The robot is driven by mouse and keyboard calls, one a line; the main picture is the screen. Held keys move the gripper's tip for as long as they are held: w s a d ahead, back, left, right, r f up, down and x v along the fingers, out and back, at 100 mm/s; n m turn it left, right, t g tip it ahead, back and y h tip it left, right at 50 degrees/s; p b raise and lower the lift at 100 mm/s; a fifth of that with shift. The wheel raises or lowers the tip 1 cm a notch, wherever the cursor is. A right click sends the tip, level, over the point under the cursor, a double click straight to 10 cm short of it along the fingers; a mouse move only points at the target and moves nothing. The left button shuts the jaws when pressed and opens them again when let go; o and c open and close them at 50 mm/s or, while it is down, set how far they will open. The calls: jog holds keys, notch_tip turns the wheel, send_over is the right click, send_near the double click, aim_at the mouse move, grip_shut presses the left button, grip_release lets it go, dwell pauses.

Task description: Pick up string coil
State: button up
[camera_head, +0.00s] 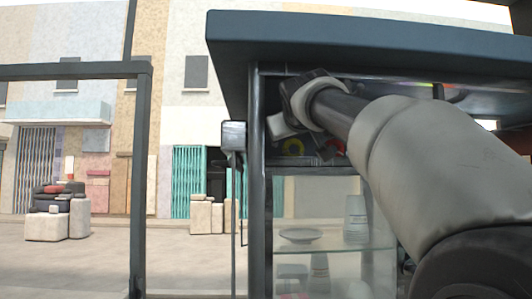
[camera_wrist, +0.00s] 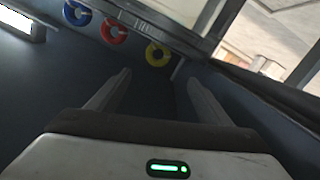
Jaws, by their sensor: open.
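Three coloured ring-shaped coils show in a row in the wrist view: a blue coil (camera_wrist: 68,15), a red coil (camera_wrist: 105,34) and a yellow coil (camera_wrist: 149,51). I cannot tell which of them is the string coil. In the wrist view my gripper (camera_wrist: 159,78) is open with nothing between its fingers, and the yellow coil shows just beyond the fingertips, apart from them. In the head view the yellow coil (camera_head: 299,145) shows just below and beyond my gripper (camera_head: 282,128), and a red coil (camera_head: 339,143) shows partly, beside my arm.
The stall's dark roof (camera_head: 370,38) hangs close above my arm. A dark post (camera_head: 257,200) stands left of my arm. A glass case (camera_head: 330,245) with a dish (camera_head: 302,235) and a bottle (camera_head: 355,215) lies below. Open street is at the left.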

jog(key=p, duration=0.4)
send_near(296, 142)
jog(key=w, duration=0.1)
jog(key=w+a+f, duration=0.1)
jog(key=w, duration=0.2)
jog(key=shift+w+a+f, duration=0.2)
jog(key=shift+f, duration=0.15)
jog(key=w+p, duration=0.1)
jog(key=w, duration=0.1)
jog(key=w+d+p, duration=0.1)
jog(key=w, duration=0.1)
jog(key=shift+w+d+p, duration=0.1)
jog(key=shift+w+p, duration=0.25)
jog(key=shift+p, duration=0.05)
jog(key=shift+w+f, duration=0.2)
jog(key=shift+w, duration=0.1)
jog(key=c, duration=1.1)
